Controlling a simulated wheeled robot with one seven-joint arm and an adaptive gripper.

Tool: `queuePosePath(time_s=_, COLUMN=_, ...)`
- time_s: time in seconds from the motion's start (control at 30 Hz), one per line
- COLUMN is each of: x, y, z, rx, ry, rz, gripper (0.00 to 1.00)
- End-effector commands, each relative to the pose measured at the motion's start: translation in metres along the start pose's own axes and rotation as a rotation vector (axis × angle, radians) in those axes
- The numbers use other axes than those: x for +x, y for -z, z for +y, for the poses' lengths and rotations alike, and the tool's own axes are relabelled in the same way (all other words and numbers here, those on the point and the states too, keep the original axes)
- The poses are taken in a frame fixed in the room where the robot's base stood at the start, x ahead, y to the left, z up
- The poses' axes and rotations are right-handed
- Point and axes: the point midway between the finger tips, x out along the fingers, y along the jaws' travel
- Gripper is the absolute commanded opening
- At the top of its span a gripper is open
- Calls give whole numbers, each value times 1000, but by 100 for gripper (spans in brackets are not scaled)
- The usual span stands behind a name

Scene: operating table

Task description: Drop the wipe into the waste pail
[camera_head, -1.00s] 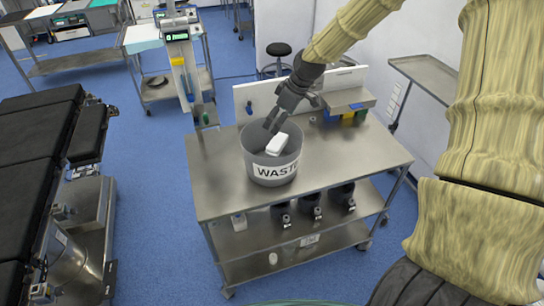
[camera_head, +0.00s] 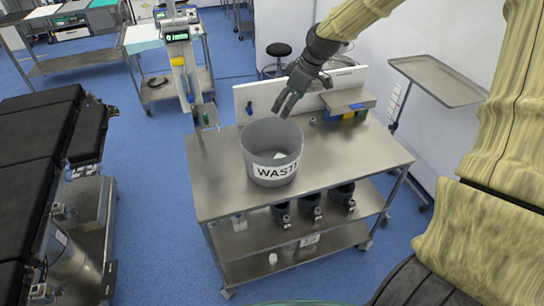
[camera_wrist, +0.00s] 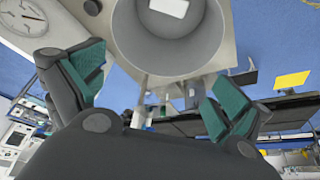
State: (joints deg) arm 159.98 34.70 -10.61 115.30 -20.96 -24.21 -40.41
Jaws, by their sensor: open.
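The grey waste pail (camera_head: 262,136), labelled "WASTE", stands upright on the steel cart. The white wipe (camera_head: 280,156) lies inside it, mostly hidden by the front wall in the head view. In the wrist view the pail (camera_wrist: 135,40) shows its open mouth, with the wipe (camera_wrist: 168,7) as a white patch at the bottom. My gripper (camera_head: 284,106) is above the pail's back right rim, apart from the wipe. In the wrist view its two green-padded fingers (camera_wrist: 155,95) are spread wide with nothing between them.
The steel cart (camera_head: 350,165) has bare top around the pail, mainly to the right. A white back panel (camera_head: 260,95) and small coloured bins (camera_head: 347,115) line its rear. Black containers (camera_head: 311,205) stand on the lower shelf. A black operating table (camera_head: 35,150) stands at left.

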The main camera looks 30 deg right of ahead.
Motion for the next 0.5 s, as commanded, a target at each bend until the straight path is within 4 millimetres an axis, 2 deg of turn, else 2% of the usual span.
queuePosePath(time_s=0.2, x=-27, y=0, z=0, rx=0, ry=-1, rz=2, gripper=100)
queuePosePath(time_s=0.5, x=-43, y=0, z=0, rx=0, ry=0, rz=0, gripper=100)
